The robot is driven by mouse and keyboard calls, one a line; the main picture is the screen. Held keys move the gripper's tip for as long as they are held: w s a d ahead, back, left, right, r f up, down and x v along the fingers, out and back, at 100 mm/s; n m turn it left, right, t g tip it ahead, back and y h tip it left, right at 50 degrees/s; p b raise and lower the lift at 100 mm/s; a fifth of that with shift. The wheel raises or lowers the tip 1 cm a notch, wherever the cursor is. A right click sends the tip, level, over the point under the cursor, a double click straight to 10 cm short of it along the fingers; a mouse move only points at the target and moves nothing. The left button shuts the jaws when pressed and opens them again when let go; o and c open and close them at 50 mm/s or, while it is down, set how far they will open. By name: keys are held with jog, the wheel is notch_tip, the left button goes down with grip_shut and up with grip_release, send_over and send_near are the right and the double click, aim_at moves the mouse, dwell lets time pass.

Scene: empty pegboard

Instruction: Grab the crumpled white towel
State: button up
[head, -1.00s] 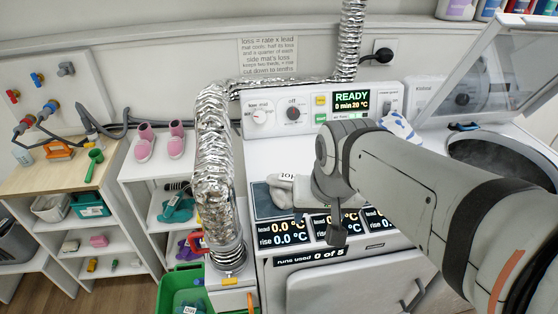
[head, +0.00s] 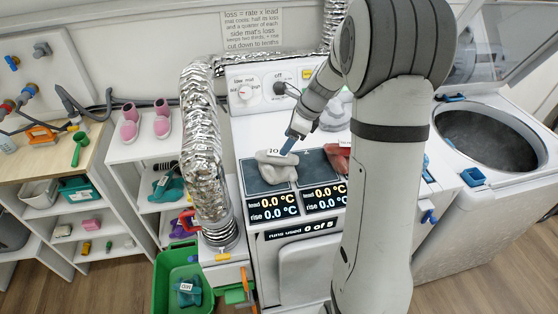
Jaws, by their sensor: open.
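A crumpled off-white towel (head: 276,170) lies on the left dark mat on top of the white machine, with a small lettered tag at its upper edge. My gripper (head: 289,147) points down and left at the towel's upper right edge, close to the tag. It is open, and I see nothing held in it. The fingertips are small in view, and I cannot tell whether they touch the towel. My arm hides the right part of the machine top.
A red cloth (head: 338,158) lies on the mat to the right, partly behind my arm. A pale grey bundle (head: 336,113) sits farther back. A foil duct (head: 203,150) rises at the machine's left. An open-lidded washer (head: 485,140) stands right; a green bin (head: 178,285) stands front left.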

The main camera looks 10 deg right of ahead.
aim_at(278, 153)
jog(key=x, duration=0.3)
jog(key=p+x, duration=0.1)
jog(key=x, duration=0.2)
jog(key=shift+s+a+f, duration=0.15)
jog(key=shift+a+f, duration=0.2)
jog(key=shift+c, duration=0.6)
jog(key=shift+r, duration=0.1)
jog(key=c, duration=1.2)
